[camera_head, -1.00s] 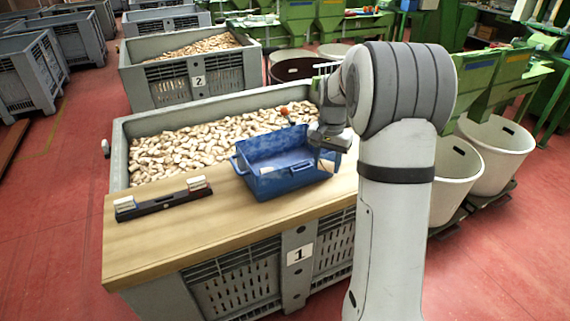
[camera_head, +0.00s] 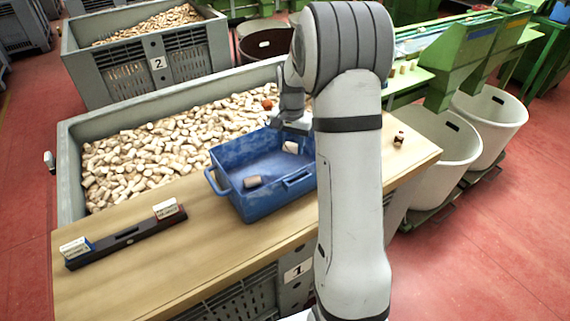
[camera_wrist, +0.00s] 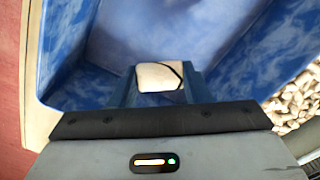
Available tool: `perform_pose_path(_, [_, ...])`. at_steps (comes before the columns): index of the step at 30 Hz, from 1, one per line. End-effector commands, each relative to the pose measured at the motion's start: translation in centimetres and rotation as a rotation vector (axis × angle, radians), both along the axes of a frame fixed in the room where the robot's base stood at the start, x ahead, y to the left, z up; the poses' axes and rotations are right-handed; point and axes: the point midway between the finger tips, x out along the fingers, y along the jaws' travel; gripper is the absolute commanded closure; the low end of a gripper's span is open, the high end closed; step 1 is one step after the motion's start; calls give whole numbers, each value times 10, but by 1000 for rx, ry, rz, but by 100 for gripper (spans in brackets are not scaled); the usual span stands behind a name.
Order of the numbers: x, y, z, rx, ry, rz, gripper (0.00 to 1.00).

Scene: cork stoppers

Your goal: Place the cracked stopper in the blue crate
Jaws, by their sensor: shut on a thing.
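The blue crate (camera_head: 232,200) stands on the wooden board, its right end hidden behind my arm. My gripper (camera_head: 292,128) is over the crate's back part. It is shut on a pale stopper (camera_head: 290,147) with a dark curved line like a crack, clear in the wrist view (camera_wrist: 160,76). Blue crate walls (camera_wrist: 75,88) surround it there. I cannot tell whether the held stopper touches the crate floor. A brownish stopper (camera_head: 253,182) lies inside the crate near its front left.
A dark bar (camera_head: 127,236) with two small labelled blocks lies on the board (camera_head: 190,262) at left. A small brown-and-white piece (camera_head: 399,138) lies on the board's right end. A grey bin (camera_head: 70,165) full of corks is behind, with an orange-red object (camera_head: 267,104) on the corks.

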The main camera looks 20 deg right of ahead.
Motion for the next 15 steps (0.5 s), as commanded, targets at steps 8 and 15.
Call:
perform_pose_path(8, [-2, -9, -32, 0, 1, -18, 78])
perform_pose_path(15, [-3, -12, -63, 1, 2, -23, 78])
